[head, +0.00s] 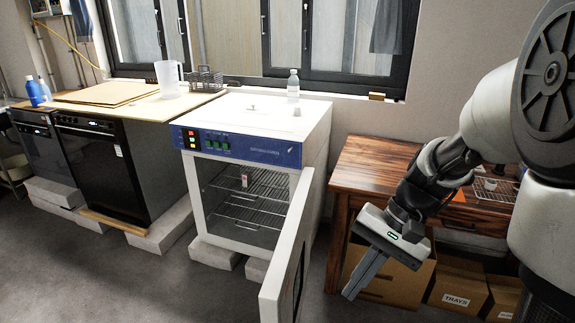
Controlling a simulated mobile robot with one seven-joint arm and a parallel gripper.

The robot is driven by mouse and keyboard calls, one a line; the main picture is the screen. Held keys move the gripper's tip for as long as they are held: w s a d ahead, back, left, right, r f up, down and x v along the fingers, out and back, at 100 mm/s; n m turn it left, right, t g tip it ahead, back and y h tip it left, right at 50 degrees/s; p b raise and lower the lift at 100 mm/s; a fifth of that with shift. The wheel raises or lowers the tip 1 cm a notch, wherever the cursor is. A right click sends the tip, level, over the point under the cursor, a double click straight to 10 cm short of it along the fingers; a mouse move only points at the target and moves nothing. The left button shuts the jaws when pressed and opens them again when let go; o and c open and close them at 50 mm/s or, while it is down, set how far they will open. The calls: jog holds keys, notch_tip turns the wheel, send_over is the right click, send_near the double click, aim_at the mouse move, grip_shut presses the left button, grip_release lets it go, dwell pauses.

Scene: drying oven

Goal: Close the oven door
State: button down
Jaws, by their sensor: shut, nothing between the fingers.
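The drying oven (258,125) is a white box with a blue control panel, raised on pale blocks. Its door (289,255) stands wide open, hinged on the right side and swung out toward me. Wire racks (245,200) and a small item with a red part (244,178) show inside. My gripper (358,285) is shut and empty. In the picture it is to the right of the open door, apart from it, pointing down and to the left.
A wooden table (365,165) stands right of the oven, with cardboard boxes (458,283) under it. A black appliance (100,170) under a wooden top is at left. Grey floor (130,285) at front left is clear.

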jog(key=w+d+f+m+y, duration=0.1)
jog(key=w+f+m+y, duration=0.2)
jog(key=f, duration=0.4)
jog(key=w+f+m+y, duration=0.2)
jog(key=f+m+y, duration=0.2)
jog(key=f+y, duration=0.15)
jog(key=m+t+y, duration=0.4)
jog(key=m+t, duration=0.2)
jog(key=m, duration=0.2)
send_near(280, 319)
jog(key=x, duration=0.6)
jog(key=shift+a+r, duration=0.1)
jog(key=shift+a, duration=0.15)
